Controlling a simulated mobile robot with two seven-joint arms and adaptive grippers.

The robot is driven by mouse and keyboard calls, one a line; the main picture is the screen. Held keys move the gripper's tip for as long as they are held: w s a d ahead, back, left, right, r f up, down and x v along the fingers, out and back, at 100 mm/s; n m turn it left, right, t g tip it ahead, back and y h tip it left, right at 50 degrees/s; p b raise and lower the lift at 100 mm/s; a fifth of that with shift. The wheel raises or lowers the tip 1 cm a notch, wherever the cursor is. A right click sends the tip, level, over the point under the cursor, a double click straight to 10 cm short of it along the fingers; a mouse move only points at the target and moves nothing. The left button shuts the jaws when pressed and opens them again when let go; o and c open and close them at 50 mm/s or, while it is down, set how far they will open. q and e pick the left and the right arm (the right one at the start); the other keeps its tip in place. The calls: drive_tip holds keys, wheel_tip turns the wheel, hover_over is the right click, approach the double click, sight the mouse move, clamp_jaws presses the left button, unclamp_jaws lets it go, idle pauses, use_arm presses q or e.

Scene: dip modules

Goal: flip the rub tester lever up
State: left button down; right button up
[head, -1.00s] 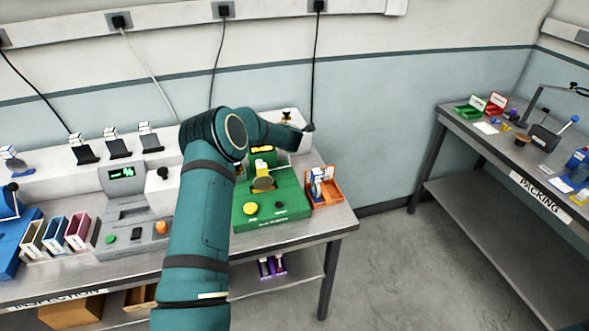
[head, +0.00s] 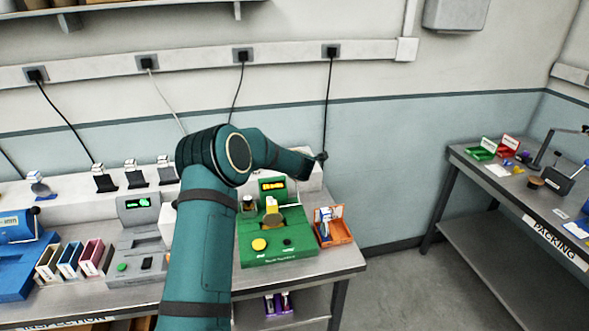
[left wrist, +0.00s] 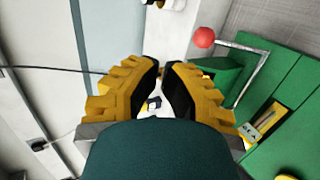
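The green machine (head: 280,248), apparently the rub tester, stands near the right end of the left bench, with a lit display, a yellow button and a dark one. Its front label is too small to read surely. In the left wrist view, green housing (left wrist: 292,75) fills the right side. A bent metal lever with a red ball knob (left wrist: 204,37) lies just right of and beyond the fingertips. My left gripper (left wrist: 162,66) has a narrow gap between its fingers, with nothing visibly held. The head view hides this gripper and the lever behind my arm. My right gripper is out of view.
An orange bin (head: 333,226) stands close right of the green machine. A grey device (head: 140,240), several small bins and a blue machine (head: 22,255) stand to the left. A black cable (head: 327,110) hangs down the wall near my wrist. The packing table (head: 500,185) is at right.

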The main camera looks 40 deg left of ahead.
use_arm(q)
drive_tip(key=r, duration=0.1)
drive_tip(key=s+d+r, duration=0.1)
drive_tip(key=s+r, duration=0.1)
drive_tip(key=r, duration=0.1)
drive_tip(key=shift+s+d+r, duration=0.1)
drive_tip(key=shift+d, duration=0.25)
